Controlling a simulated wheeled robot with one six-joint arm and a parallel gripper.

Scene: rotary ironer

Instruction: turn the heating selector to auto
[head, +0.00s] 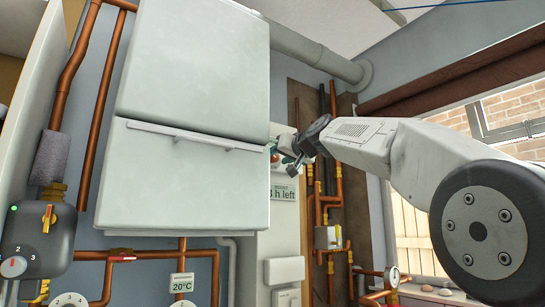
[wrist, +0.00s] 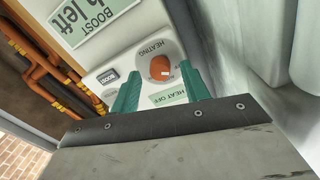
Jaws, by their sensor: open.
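The heating selector (wrist: 159,66) is a round orange knob on a pale control panel (wrist: 122,58), under the word HEATING in the wrist view. A small light mark shows on the knob, but I cannot read its setting. A HEAT OFF display (wrist: 168,97) sits beside it. My gripper (wrist: 161,72) is open, with its teal fingers on either side of the knob in that view. I cannot tell whether they touch it. In the head view my gripper (head: 279,155) is at the panel, right of the white boiler, and the knob is not clearly visible.
The big white boiler (head: 185,185) stands close on the left. Copper pipes (head: 325,205) run down the wall on the right, near a window (head: 500,120).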

